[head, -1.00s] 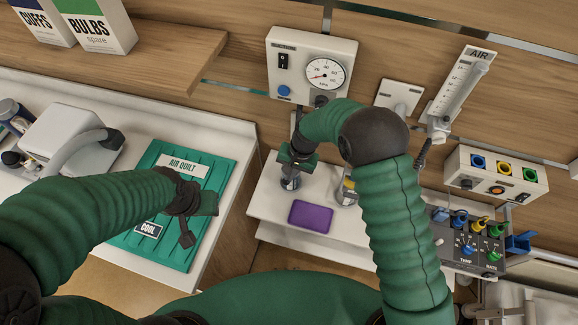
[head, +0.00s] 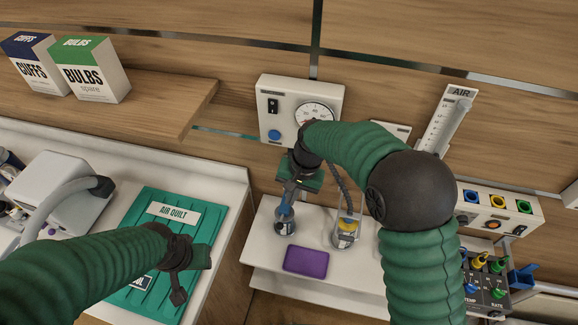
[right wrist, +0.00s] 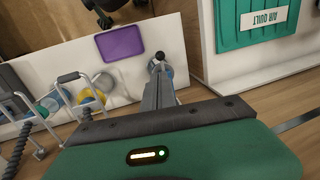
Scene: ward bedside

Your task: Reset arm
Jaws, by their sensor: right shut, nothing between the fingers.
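My right gripper (head: 288,200) is shut and empty. In the head view it points down over a small jar with a blue band (head: 285,222) on the white shelf, overlapping its top. In the right wrist view the closed fingers (right wrist: 160,85) reach toward the same jar (right wrist: 161,68), a dark round knob showing at their tip. I cannot tell whether they touch it. My left gripper (head: 178,288) hangs over the green air quilt pack (head: 196,228) at the left; its finger gap does not show clearly.
A purple tray (head: 305,261) and a yellow-banded jar (head: 345,232) share the white shelf (head: 262,262). Behind is a wall suction gauge unit (head: 275,100). An AIR flowmeter (head: 445,120), a socket panel (head: 500,205) and a control box (head: 487,280) stand right.

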